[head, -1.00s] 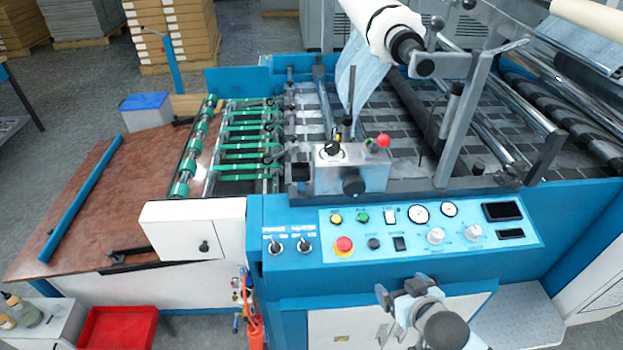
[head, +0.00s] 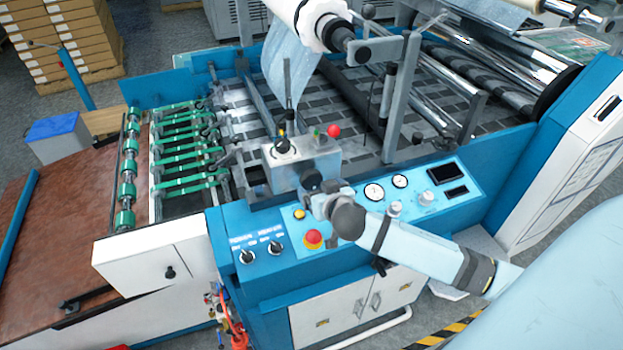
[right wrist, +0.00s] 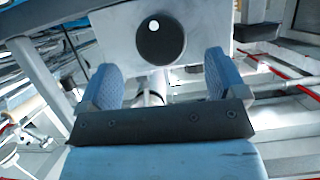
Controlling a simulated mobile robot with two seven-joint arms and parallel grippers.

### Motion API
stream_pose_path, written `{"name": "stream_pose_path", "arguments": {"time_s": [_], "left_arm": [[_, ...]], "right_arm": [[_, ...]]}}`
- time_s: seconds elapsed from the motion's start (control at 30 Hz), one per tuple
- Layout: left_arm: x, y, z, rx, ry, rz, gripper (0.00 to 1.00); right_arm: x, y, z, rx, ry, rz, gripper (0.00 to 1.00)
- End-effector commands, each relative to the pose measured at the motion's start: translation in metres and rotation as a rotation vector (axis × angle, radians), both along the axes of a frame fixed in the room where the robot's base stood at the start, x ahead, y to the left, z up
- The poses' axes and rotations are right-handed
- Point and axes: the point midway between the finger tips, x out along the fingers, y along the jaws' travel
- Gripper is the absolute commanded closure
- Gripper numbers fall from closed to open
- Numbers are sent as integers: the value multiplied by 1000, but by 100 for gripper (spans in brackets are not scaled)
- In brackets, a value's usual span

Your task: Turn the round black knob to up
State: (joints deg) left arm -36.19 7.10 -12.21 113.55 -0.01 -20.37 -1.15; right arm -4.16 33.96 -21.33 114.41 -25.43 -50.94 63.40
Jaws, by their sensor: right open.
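The round black knob (head: 311,182) is on the front face of the grey metal box (head: 285,176) above the blue control panel. In the right wrist view the knob (right wrist: 161,45) is a dark disc with a small white spot near its top, slightly left. My right gripper (head: 324,202) is just in front of the box, close to the knob and partly over the panel. In the right wrist view its two blue-padded fingers (right wrist: 160,82) are wide apart with nothing between them; the knob appears beyond them, apart from the pads. My left gripper is not in view.
The panel (head: 443,196) has a red emergency button (head: 313,238), gauges and switches beneath and beside my right arm. A red button (head: 334,130) and a black selector (head: 283,147) stand on top of the box. Rollers and uprights lie behind.

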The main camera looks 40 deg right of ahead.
Motion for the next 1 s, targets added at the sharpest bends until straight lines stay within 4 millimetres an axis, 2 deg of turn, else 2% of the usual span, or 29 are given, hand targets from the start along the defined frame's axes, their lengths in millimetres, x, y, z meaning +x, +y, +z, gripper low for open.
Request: {"name": "stream_pose_path", "arguments": {"time_s": [0.1, 0.3, 0.5, 0.73, 0.93, 1.0], "left_arm": [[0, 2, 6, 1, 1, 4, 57], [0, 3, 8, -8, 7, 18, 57], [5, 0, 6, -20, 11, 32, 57], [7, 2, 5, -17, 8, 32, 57], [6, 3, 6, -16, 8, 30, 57], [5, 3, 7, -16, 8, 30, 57]], "right_arm": [[23, -5, -7, -2, 0, 0, 10], [47, -11, -19, 0, 0, -1, 10], [55, -13, -23, 1, 1, 1, 10], [55, -13, -24, 1, 1, 1, 10], [55, -13, -24, 1, 1, 1, 56], [55, -13, -24, 1, 1, 1, 58]]}}
